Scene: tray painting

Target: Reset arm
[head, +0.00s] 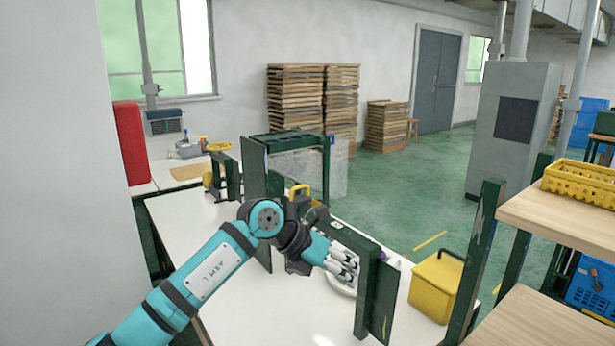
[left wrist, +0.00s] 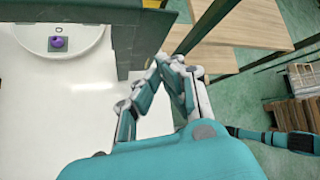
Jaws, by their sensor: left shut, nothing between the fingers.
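My left arm reaches in from the left in the head view, over the white table (head: 245,305). My left gripper (head: 354,270) is shut and empty beside a dark green upright panel (head: 370,290). In the left wrist view the fingers of the left gripper (left wrist: 170,68) come together next to a dark green panel (left wrist: 127,40). A white rounded tray (left wrist: 88,42) with a small purple knob (left wrist: 57,43) lies left of that panel. In the head view a white dish (head: 341,288) shows partly behind the gripper. My right gripper is in neither view.
A yellow box (head: 435,288) stands right of the green panel. A wooden shelf (head: 545,213) with a yellow crate (head: 580,183) is at the right. A dark green frame (head: 253,168) stands behind the arm. Stacked wooden pallets (head: 295,95) are at the back wall; open floor lies between.

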